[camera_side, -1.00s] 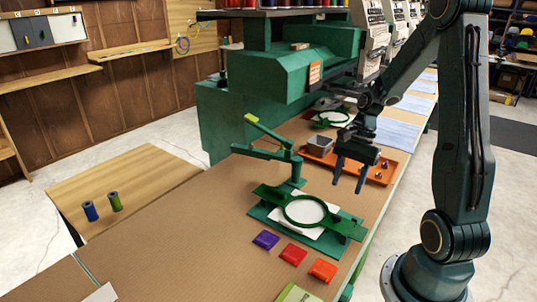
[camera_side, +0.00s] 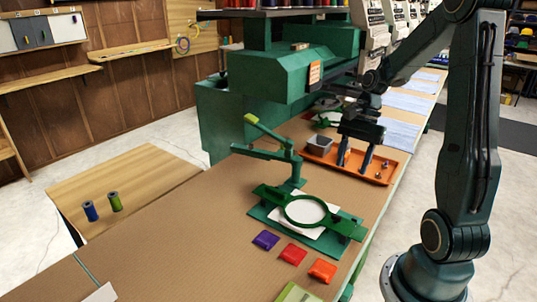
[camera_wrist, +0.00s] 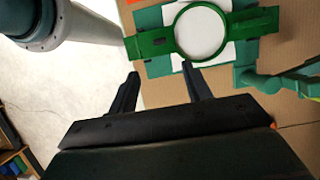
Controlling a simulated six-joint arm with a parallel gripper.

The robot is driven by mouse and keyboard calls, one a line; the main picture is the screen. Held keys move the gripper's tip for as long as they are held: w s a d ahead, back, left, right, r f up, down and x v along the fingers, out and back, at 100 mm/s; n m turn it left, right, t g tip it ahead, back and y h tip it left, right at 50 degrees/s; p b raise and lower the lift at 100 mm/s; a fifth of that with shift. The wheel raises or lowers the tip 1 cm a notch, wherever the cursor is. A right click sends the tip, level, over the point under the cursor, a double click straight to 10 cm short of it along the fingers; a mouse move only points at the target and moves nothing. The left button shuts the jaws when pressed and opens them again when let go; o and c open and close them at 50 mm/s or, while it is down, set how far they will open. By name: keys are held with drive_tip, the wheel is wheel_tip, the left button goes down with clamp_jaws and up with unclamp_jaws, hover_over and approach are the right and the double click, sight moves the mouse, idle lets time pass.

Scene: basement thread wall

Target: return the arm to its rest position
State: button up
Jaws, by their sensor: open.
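My gripper (camera_side: 354,160) is open and empty, with its two dark fingers apart and pointing down in the side view. It hangs over or just in front of the orange tray, beyond the green hoop fixture. In the wrist view my gripper (camera_wrist: 162,82) shows both fingers spread, with nothing between them. The green hoop (camera_side: 287,212) with white fabric lies on its green base plate on the table; the hoop (camera_wrist: 179,48) also shows at the top of the wrist view, ahead of the fingertips. My arm is bent high at the right of the side view.
The orange tray (camera_side: 377,181) holds a grey box (camera_side: 320,145) and small metal parts. A green clamp arm (camera_side: 270,153) rises beside the hoop. Purple (camera_side: 265,240), red (camera_side: 293,254) and orange (camera_side: 322,270) pieces lie in front. A large green machine (camera_side: 275,75) stands behind.

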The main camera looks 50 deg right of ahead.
drive_tip(key=s+a+r+n+t+h, duration=0.2)
drive_tip(key=a+r+n, duration=0.4)
drive_tip(key=a+n, duration=0.3)
drive_tip(key=s+a+r+n+t+h, duration=0.2)
drive_tip(key=s+a+r+n+t, duration=0.1)
drive_tip(key=a+n, duration=0.6)
drive_tip(key=shift+s+a+r+t, duration=0.3)
drive_tip(key=shift+s+r, duration=0.55)
drive_tip(key=shift+r, duration=0.55)
